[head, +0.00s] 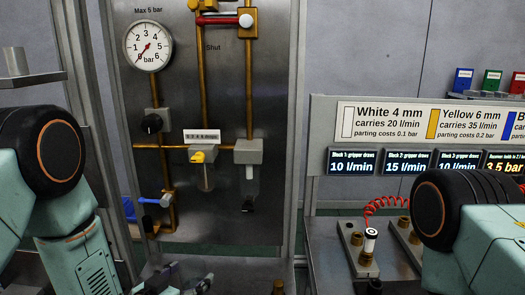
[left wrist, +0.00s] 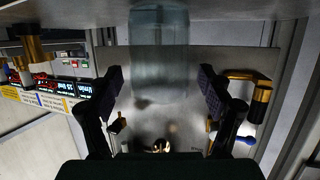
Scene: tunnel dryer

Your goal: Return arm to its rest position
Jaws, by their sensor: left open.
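My left arm (head: 75,205) comes in from the left in the head view, bent, with its lower links running down. My left gripper (head: 182,283) shows only in part at the bottom edge, low in front of the steel panel (head: 225,110). In the left wrist view, the left gripper's two dark fingers (left wrist: 163,95) are wide apart with nothing held between them. A translucent cylinder (left wrist: 160,55) shows beyond the fingers. My right arm (head: 465,225) shows at the right edge of the head view; its gripper is out of view.
At right, a coupling with a white body (head: 371,234) and red coiled hose (head: 385,203) stands below a sign board (head: 420,123).

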